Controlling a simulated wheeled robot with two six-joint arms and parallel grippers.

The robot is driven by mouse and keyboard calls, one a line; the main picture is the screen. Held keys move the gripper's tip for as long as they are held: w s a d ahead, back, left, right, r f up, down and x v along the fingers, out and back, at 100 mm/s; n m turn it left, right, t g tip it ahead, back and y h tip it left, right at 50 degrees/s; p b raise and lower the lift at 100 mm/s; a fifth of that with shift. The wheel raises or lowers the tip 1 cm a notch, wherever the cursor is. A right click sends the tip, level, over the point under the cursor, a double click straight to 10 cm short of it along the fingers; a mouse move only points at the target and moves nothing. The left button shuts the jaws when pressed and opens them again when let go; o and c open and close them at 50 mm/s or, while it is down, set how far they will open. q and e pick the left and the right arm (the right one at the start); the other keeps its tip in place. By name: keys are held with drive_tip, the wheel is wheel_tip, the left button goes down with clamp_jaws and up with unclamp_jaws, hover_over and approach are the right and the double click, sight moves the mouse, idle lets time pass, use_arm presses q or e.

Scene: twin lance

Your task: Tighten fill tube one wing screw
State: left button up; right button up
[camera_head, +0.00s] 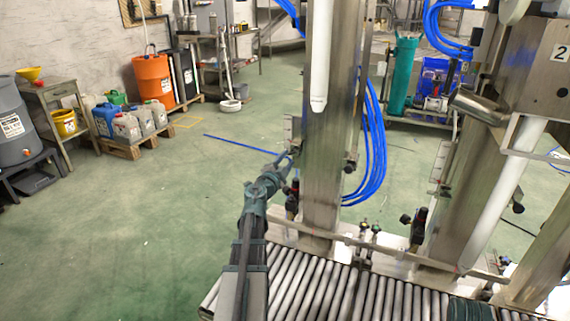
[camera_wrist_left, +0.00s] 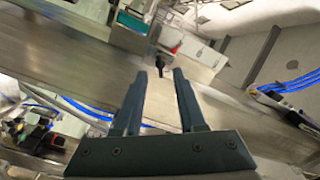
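The first fill tube (camera_head: 321,50) is a white nozzle hanging in front of a steel post (camera_head: 325,170). In the left wrist view, a small black wing screw (camera_wrist_left: 160,63) sticks out from a pale metal part, straight ahead of my left fingertips. My left gripper (camera_head: 284,161) reaches up beside the post's left side, near a small scale plate (camera_head: 289,128). The left wrist view shows the gripper (camera_wrist_left: 159,78) open, with the screw at the gap between its fingertips. I cannot tell whether the fingers touch it.
A roller conveyor (camera_head: 330,287) with a side rail (camera_head: 380,247) runs below the posts. Black fittings (camera_head: 292,197) sit close to my left arm. Blue hoses (camera_head: 371,160) hang behind the post. The green floor to the left is mostly open.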

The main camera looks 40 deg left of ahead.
sight(292, 152)
use_arm(q)
drive_tip(key=shift+x, duration=2.55)
clamp_jaws()
